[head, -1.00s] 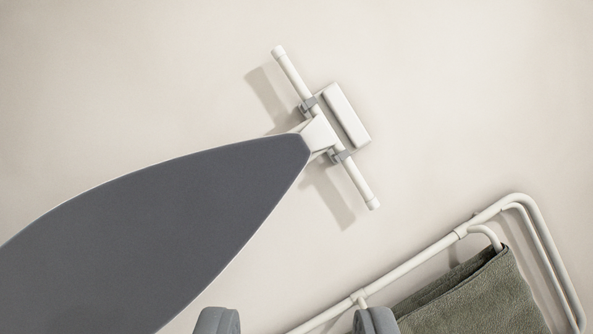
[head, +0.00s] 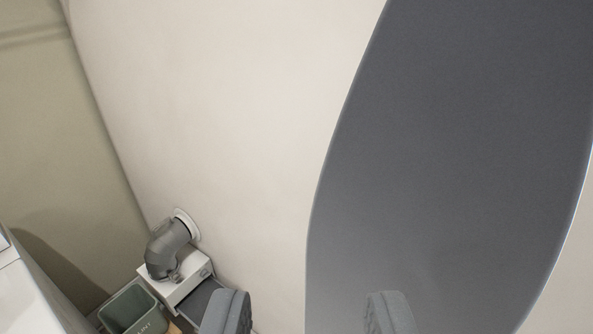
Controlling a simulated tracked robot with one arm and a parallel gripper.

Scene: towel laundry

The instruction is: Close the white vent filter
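A white box (head: 158,287) stands low at the left with a grey bent duct (head: 166,250) on top, running to a round white collar on the wall. Its front has an opening with a dark grey panel or drawer (head: 198,301) sticking out toward the lower right. This looks like the white vent filter, standing open. My gripper (head: 308,314) shows as two grey fingertips at the bottom edge, wide apart with nothing between them. The left fingertip overlaps the view of the dark panel's right end, hiding part of it.
A big dark grey ironing board (head: 450,160) fills the right side. A grey-green bin (head: 132,309) stands left of the box. A white appliance (head: 30,300) is at the lower left corner. The pale wall between is bare.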

